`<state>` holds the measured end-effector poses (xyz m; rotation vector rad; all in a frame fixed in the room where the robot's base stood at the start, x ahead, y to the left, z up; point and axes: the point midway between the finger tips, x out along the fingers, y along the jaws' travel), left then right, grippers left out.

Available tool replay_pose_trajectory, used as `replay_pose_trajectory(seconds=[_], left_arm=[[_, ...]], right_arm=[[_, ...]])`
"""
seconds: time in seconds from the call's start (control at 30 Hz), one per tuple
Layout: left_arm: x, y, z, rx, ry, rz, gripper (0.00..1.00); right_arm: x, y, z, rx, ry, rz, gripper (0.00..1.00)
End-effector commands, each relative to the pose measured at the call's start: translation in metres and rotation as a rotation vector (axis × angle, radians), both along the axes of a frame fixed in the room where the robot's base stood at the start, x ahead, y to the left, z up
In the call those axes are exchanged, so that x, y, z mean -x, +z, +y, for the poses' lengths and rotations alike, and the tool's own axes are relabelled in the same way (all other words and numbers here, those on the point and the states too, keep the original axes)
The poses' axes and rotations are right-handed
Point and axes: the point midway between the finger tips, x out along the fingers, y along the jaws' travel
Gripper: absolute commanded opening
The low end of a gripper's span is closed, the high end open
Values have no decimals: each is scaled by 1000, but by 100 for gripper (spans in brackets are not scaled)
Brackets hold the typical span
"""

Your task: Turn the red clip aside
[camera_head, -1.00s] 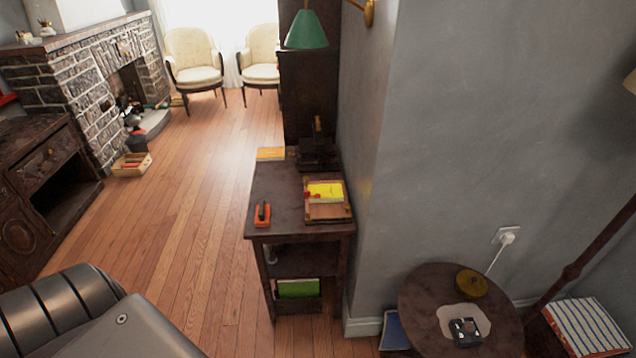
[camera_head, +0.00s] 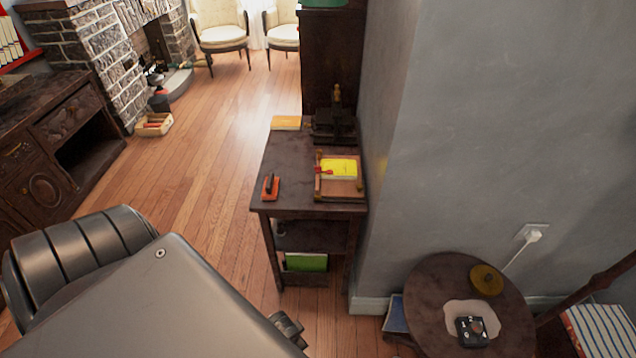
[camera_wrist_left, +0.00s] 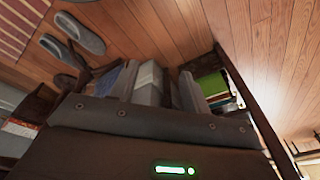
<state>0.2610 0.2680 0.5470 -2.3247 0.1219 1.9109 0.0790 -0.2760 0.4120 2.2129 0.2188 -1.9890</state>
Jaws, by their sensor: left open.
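The small red clip (camera_head: 325,170) shows at the left side of a wooden tray (camera_head: 345,188) on the dark side table. A yellow pad (camera_head: 341,168) lies in the tray, touching or close to the clip. The clip is too small to tell how it is turned. My left arm comes in from the lower left in the head view, and its gripper (camera_head: 290,328) is partly hidden there, low in front of the table and well apart from the clip. The left wrist view shows the open jaws (camera_wrist_left: 155,82), with no clip seen between them. My right gripper is not in view.
The side table (camera_head: 295,160) also holds an orange-red object with a dark handle (camera_head: 270,187), an orange-yellow book (camera_head: 286,123) and a dark device (camera_head: 335,125). A grey wall stands close on its right. A round table (camera_head: 425,300) stands front right. The floor at left is open.

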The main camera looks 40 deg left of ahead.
Motion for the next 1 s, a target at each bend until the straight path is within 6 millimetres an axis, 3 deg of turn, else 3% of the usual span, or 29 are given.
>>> replay_pose_trajectory(seconds=[0.13,0.47,0.57,0.7,0.83,0.9,1.0], left_arm=[[-58,49,16,-21,44,-45,47],[-200,137,90,-86,256,-104,47],[-244,173,117,-96,343,-127,47],[-303,236,155,-90,484,-162,47],[-348,305,188,-64,625,-190,47],[-364,337,201,-44,687,-201,47],[-377,369,214,-21,748,-209,47]], right_arm=[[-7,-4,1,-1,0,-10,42],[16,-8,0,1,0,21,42],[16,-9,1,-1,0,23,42],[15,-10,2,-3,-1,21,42],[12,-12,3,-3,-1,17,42],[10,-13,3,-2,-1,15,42],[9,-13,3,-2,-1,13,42]])
